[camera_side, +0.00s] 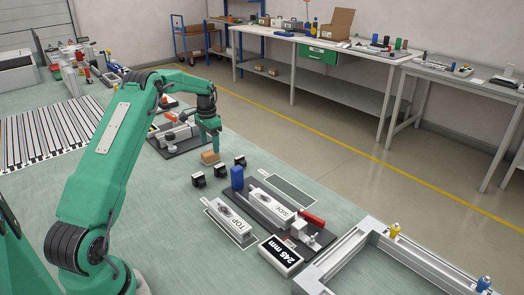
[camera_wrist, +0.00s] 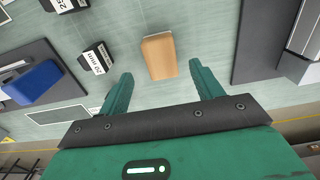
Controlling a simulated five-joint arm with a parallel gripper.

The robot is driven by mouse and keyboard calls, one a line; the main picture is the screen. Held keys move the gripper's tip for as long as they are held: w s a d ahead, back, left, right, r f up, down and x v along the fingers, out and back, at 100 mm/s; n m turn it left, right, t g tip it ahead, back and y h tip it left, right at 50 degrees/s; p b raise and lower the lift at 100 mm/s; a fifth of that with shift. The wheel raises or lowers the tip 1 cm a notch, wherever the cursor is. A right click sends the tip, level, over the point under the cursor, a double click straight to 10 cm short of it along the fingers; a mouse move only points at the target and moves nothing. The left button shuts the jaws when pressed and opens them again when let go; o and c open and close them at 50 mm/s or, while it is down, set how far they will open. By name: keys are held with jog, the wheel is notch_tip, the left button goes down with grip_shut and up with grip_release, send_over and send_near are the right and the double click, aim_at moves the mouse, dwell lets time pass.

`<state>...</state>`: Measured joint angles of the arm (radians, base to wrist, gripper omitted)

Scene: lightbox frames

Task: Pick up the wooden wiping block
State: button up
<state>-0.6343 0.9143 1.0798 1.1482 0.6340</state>
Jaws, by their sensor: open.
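The wooden wiping block (camera_side: 210,157) is a small tan block lying on the green work table. In the side view it is just below my gripper (camera_side: 212,146). In the wrist view the block (camera_wrist: 159,56) lies ahead of the fingertips of my gripper (camera_wrist: 160,82), roughly centred between the two green fingers. The fingers are spread apart with nothing between them. They do not appear to touch the block.
Small black blocks with white labels (camera_side: 198,180) stand near the wooden block; two show in the wrist view (camera_wrist: 97,58). A dark fixture plate (camera_side: 180,146) lies behind it. A blue block (camera_side: 237,178) and fixtures stand nearer the camera. Bare table surrounds the wooden block.

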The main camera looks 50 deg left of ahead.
aim_at(210, 152)
jog(key=shift+s+a+f, duration=0.1)
jog(key=shift+s+f, duration=0.05)
jog(key=shift+f, duration=2.5)
jog(key=c, duration=1.1)
jog(key=shift+o, duration=0.2)
jog(key=shift+r, duration=0.2)
jog(key=shift+r, duration=0.5)
jog(key=r, duration=0.3)
jog(key=shift+d+r, duration=0.1)
jog(key=shift+d, duration=0.1)
jog(key=w+d+r, duration=0.1)
jog(key=d+r, duration=0.5)
jog(key=d, duration=0.5)
jog(key=shift+r, duration=0.25)
jog(key=shift+w+d, duration=0.1)
jog(key=shift+w, duration=0.05)
